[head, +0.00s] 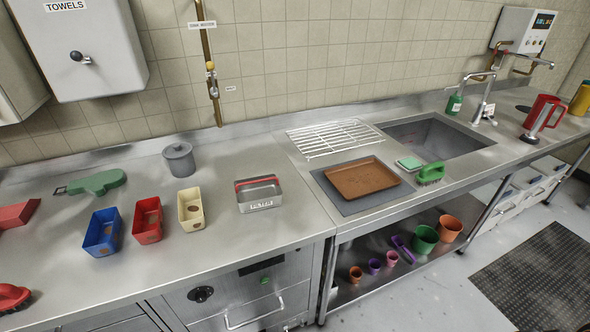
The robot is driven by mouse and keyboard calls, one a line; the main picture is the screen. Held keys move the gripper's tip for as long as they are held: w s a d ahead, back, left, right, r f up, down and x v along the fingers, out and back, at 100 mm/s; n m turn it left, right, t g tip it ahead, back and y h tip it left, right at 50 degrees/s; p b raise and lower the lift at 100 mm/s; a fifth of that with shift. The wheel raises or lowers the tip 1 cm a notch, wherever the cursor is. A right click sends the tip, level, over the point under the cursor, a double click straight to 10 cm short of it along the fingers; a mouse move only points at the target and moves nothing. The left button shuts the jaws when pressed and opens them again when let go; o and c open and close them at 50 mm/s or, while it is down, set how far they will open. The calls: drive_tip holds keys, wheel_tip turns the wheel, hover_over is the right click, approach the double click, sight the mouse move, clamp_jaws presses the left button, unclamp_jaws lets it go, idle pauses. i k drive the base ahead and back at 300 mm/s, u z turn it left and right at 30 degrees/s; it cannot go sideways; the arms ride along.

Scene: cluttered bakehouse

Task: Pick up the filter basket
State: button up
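A rectangular metal container (258,206), which looks most like the filter basket, stands on the steel counter near its front right part. It has pale marks low on its front and a red strip along its back inner edge. The marks are too small to read. It stands upright and apart from other things. My gripper is not in view.
Blue (103,236), red (147,223) and cream (191,213) bins stand to its left. A grey lidded pot (179,160) is behind. A brown tray (361,179) lies on a dark mat (340,200) to the right, before the sink (440,139). Counter around the container is clear.

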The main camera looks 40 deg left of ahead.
sight(263, 192)
drive_tip(key=i, duration=1.45)
drive_tip(key=u, duration=4.25)
drive_tip(key=i, duration=0.5)
drive_tip(key=z, duration=0.05)
